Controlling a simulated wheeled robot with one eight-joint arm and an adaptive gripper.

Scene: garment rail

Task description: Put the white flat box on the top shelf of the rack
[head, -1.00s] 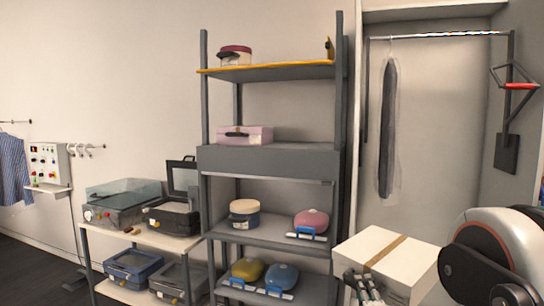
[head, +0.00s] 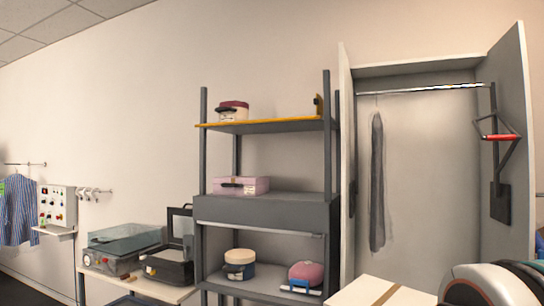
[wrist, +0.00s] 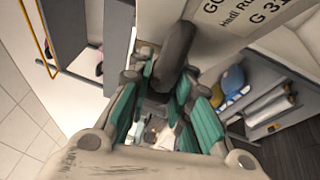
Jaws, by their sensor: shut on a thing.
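The white flat box (head: 372,293) with a brown strip shows at the bottom edge of the head view, right of the rack, its lower part cut off. In the wrist view its white labelled face (wrist: 222,22) fills the top. My gripper (wrist: 163,92) has teal-padded fingers and is shut on the box; the exact contact is hard to make out. In the head view the gripper is out of frame. The rack's top shelf (head: 275,127) has a yellow front edge and stands higher in the picture than the box, to its left.
The middle between is clear. A pink case (head: 240,185) is on the shelf below. An open wardrobe (head: 430,160) adjoins on the right.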

